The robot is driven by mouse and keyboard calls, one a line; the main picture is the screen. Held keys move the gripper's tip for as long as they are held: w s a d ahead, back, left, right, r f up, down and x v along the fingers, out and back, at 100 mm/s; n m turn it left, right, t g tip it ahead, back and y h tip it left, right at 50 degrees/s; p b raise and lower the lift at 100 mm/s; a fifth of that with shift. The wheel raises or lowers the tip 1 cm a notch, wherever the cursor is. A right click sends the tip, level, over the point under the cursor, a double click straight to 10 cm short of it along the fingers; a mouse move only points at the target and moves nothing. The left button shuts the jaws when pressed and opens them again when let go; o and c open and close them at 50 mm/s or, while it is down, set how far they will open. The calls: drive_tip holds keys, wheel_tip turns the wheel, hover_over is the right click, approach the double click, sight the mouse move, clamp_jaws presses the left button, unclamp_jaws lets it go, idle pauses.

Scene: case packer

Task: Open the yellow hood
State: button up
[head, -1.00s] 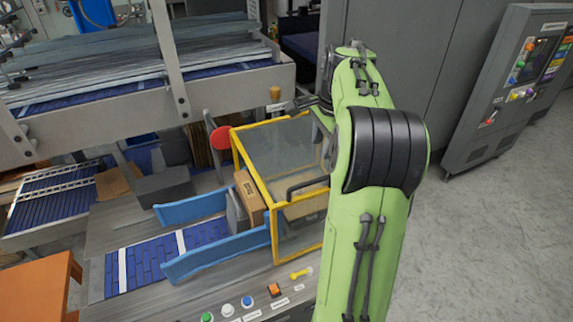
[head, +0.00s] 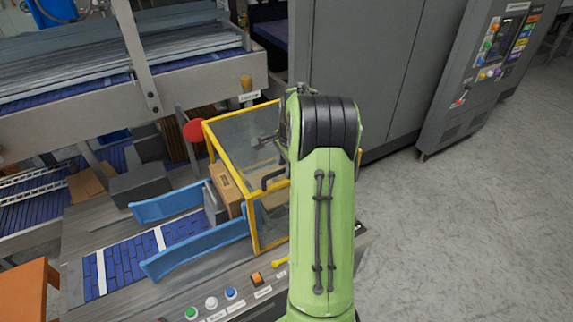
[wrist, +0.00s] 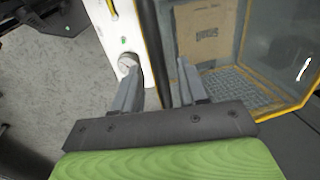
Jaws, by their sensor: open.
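The yellow hood (head: 236,137), a yellow-framed box with clear panels, stands shut over the machine bed in the head view, left of my arm. A dark handle (head: 272,178) stands out on its side near my arm. In the wrist view a clear panel of the hood (wrist: 283,55) with its yellow edge is at the right. My gripper (wrist: 158,68) is open, with a dark bar (wrist: 147,30), seemingly the handle, running between its fingers in the picture. I cannot tell whether they touch it. My arm hides much of the gripper in the head view.
A cardboard box (head: 225,187) stands by the hood's left side, between blue guide rails (head: 195,245). Coloured buttons (head: 211,303) line the front panel. A grey cabinet (head: 420,60) stands behind. Open floor (head: 480,220) lies to the right.

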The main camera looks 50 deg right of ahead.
drive_tip(key=shift+f, duration=0.1)
clamp_jaws()
idle(0.4)
